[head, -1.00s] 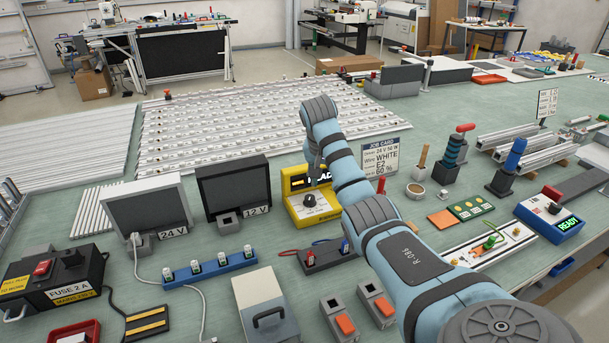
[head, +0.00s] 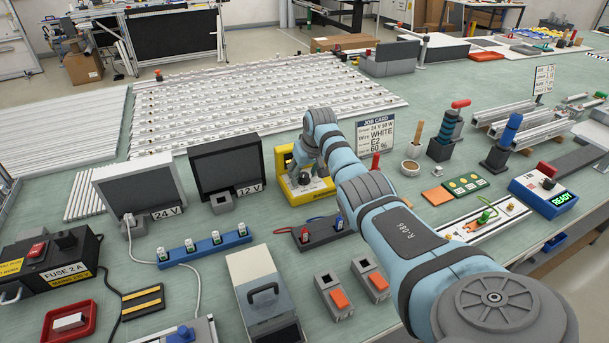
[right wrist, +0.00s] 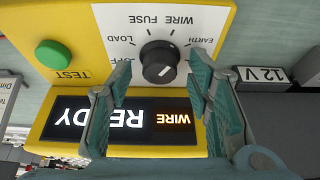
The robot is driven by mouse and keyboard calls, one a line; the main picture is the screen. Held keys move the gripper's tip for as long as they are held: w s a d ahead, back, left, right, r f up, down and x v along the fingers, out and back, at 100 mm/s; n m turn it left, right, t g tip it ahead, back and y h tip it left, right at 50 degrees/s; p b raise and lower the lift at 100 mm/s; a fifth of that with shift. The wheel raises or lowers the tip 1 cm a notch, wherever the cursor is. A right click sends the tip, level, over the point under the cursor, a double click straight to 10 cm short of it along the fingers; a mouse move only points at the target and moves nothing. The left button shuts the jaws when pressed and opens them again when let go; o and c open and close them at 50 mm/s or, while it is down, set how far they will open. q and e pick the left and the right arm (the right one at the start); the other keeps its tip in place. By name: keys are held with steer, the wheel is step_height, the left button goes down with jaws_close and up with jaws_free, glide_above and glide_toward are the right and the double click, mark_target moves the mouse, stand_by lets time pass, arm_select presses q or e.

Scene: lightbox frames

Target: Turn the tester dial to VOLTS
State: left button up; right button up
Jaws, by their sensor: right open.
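The yellow tester (head: 283,160) stands mid-bench in the head view, partly hidden by my right arm. In the right wrist view its panel (right wrist: 225,15) is upside down, with a round black dial (right wrist: 158,62) bearing a white mark. Labels OFF, LOAD, FUSE, WIRE and EARTH are around the dial; I see no VOLTS label, and a finger hides part of the panel. The lit display (right wrist: 120,119) reads READY and WIRE. My right gripper (right wrist: 158,75) is open, its fingers on either side of the dial; contact is not clear. My left gripper is out of view.
A green TEST button (right wrist: 54,54) is on the tester beside the dial. A 12 V unit (head: 228,168) is close by on the left, a job card (head: 376,137) on the right. A dark terminal block (head: 322,232) with leads lies in front.

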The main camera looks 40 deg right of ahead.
jaws_close()
steer(key=shift+r+m+h+p, duration=0.3)
steer(key=shift+m+p, duration=0.4)
steer(key=shift+p, duration=0.4)
steer(key=shift+f+m+h+p, duration=0.1)
steer(key=shift+m+h+p, duration=0.3)
steer(key=shift+m, duration=0.3)
steer(key=shift+f+m+g, duration=0.1)
steer(key=shift+m+g, duration=0.2)
steer(key=shift+m, duration=0.2)
steer(key=shift+w+a+f+m, duration=0.1)
steer(key=shift+f+m, duration=0.05)
steer(key=shift+m, duration=0.65)
steer(key=shift+m+h+b, duration=0.4)
steer(key=shift+b, duration=0.15)
steer(key=m+g+b, duration=0.1)
steer(key=b, duration=0.1)
steer(key=shift+f+m+b, duration=0.1)
steer(key=shift+m+b, duration=0.25)
steer(key=shift+m, duration=0.05)
steer(key=shift+r+m+h+b, duration=0.25)
steer(key=shift+m+b, duration=0.25)
steer(key=shift+b, duration=0.25)
